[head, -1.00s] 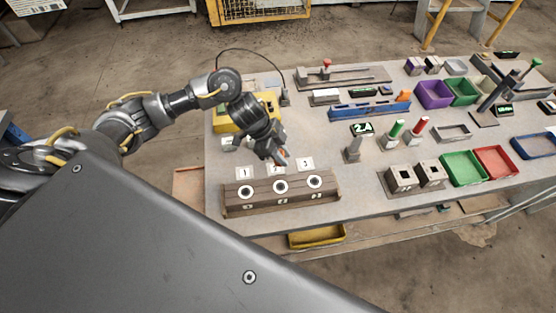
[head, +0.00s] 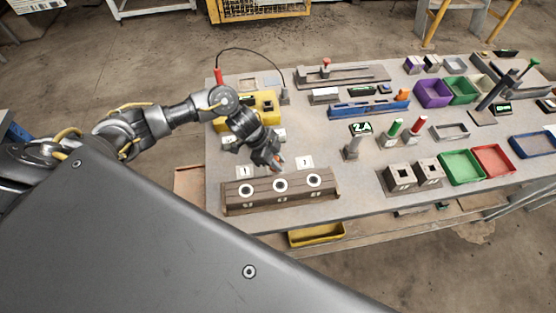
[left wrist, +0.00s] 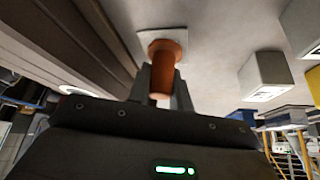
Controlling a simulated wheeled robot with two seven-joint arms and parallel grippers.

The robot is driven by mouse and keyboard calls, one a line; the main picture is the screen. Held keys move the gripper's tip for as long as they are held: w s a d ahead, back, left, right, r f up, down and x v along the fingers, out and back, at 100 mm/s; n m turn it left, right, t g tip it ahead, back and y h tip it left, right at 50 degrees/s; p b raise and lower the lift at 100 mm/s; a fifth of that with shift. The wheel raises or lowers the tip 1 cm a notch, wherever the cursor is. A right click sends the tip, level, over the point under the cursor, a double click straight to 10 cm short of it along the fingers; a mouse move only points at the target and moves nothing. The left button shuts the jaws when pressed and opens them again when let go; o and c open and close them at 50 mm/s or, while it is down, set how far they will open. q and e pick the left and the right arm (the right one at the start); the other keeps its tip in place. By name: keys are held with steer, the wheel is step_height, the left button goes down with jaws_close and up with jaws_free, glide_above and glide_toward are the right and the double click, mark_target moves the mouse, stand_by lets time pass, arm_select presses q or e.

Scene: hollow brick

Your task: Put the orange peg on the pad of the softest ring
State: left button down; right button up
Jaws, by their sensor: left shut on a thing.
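The orange peg (left wrist: 165,62) is between the fingers of my left gripper (left wrist: 162,88), which is shut on it. In the left wrist view its wide flange is at a white pad (left wrist: 150,34); I cannot tell whether they touch. In the head view my left gripper (head: 279,164) is over the middle pad, behind the brown hollow brick (head: 263,196), and mostly hides that pad. Pad 1 (head: 245,172) and pad 3 (head: 305,162) lie empty on either side. The brick has three dark-holed pale rings: left (head: 246,191), middle (head: 280,185) and right (head: 314,181). My right gripper is out of view.
A yellow case (head: 262,101) stands behind my left gripper. Small pale blocks stand near it, one of them in the left wrist view (left wrist: 264,76). A small post with a "2A" display (head: 360,128) is to the right. Bare table lies between.

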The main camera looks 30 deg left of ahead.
arm_select(q)
steer(key=c, duration=1.3)
jaws_free()
steer(key=shift+r, duration=0.2)
steer(key=shift+a+r, duration=0.2)
steer(key=shift+r, duration=0.1)
steer(key=b+v, duration=0.1)
steer(key=v, duration=1)
steer(key=shift+r, duration=0.1)
